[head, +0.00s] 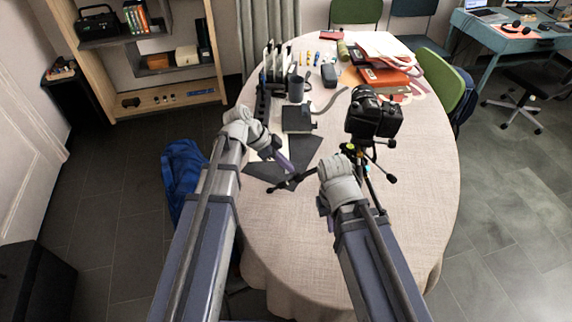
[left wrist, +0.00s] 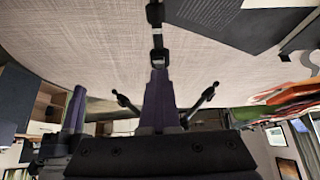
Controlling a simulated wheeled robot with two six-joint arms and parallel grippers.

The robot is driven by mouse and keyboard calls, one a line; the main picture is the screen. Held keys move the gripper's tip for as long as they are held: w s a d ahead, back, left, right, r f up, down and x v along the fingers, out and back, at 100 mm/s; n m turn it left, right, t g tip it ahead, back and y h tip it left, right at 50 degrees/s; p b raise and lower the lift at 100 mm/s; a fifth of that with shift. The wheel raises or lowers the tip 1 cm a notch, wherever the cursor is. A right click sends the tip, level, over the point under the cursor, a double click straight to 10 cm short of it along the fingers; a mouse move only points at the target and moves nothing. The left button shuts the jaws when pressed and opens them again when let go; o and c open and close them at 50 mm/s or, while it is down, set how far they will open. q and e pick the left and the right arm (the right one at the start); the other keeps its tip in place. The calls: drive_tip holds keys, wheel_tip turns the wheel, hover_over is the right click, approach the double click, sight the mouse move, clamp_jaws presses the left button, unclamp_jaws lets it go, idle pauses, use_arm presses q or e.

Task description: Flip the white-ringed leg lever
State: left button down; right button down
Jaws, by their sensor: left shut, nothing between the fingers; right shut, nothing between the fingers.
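A black tripod (head: 366,172) with a camera (head: 374,114) on top stands on the table. One leg reaches left to a foot near my left gripper (head: 289,172). In the left wrist view a dark leg (left wrist: 156,14) runs down from the top edge towards my purple fingers (left wrist: 160,92). Pale bands show on this leg, one near its upper joint (left wrist: 157,31); I cannot tell the lever's position. My left gripper is shut and empty, its tips at or close to the leg; contact is unclear. My right gripper (head: 331,224) is shut, mostly hidden under its arm.
The round table (head: 285,245) has a pale cloth with free room in front. A dark notebook (head: 297,119), a mug (head: 296,88) and a rack (head: 275,66) stand behind the left gripper. Orange books (head: 384,78) lie at the back right.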

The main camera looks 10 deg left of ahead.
use_arm(q)
drive_tip(key=shift+d+r, duration=0.15)
drive_tip(key=shift+d, duration=0.1)
idle(0.4)
drive_tip(key=c, duration=1.3)
unclamp_jaws()
drive_tip(key=p+v, duration=0.5)
drive_tip(key=v, duration=0.1)
